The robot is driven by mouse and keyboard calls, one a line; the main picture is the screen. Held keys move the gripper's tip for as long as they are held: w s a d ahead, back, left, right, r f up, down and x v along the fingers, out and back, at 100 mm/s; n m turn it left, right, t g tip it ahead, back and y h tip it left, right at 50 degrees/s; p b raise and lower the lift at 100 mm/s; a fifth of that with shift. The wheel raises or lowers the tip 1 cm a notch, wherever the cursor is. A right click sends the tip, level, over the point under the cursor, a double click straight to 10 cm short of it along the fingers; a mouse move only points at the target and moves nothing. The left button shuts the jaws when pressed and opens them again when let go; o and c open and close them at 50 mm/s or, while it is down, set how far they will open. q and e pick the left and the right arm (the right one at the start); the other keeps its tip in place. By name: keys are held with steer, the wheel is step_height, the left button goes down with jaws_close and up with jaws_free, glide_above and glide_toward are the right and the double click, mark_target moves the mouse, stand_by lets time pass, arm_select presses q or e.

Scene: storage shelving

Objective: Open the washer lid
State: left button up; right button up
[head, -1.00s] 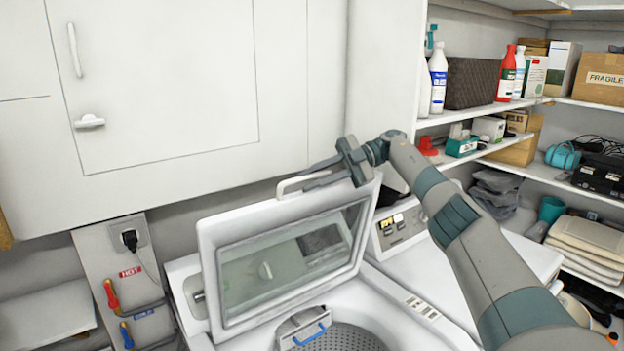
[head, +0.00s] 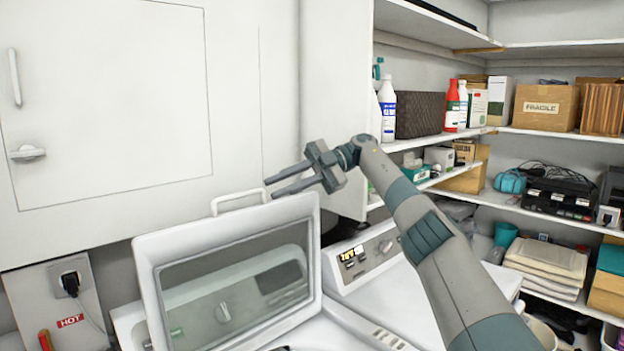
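The washer lid (head: 158,243) stands raised and near upright in the head view, at the lower left of centre. It has a white frame, a see-through window and a white handle (head: 238,196) on its top edge. The washer body (head: 330,337) shows only in part below it. My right gripper (head: 272,186) is above the lid's top right corner, its two fingers pointing left and spread apart with nothing between them. The fingertips look close to the handle's right end; I cannot tell if they touch. My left gripper is not in view.
White cabinets (head: 110,100) hang behind and above the lid. Shelves at the right hold bottles, a cardboard box (head: 543,107) and folded towels (head: 546,262). A plug and outlet (head: 70,283) are at lower left.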

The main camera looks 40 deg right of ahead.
steer(key=s+d+r+b, duration=0.3)
steer(key=s+r, duration=0.1)
steer(key=s, duration=0.3)
steer(key=shift+d+r, duration=0.3)
steer(key=shift+r, duration=0.05)
steer(key=shift+w, duration=0.1)
steer(key=shift+f, duration=0.1)
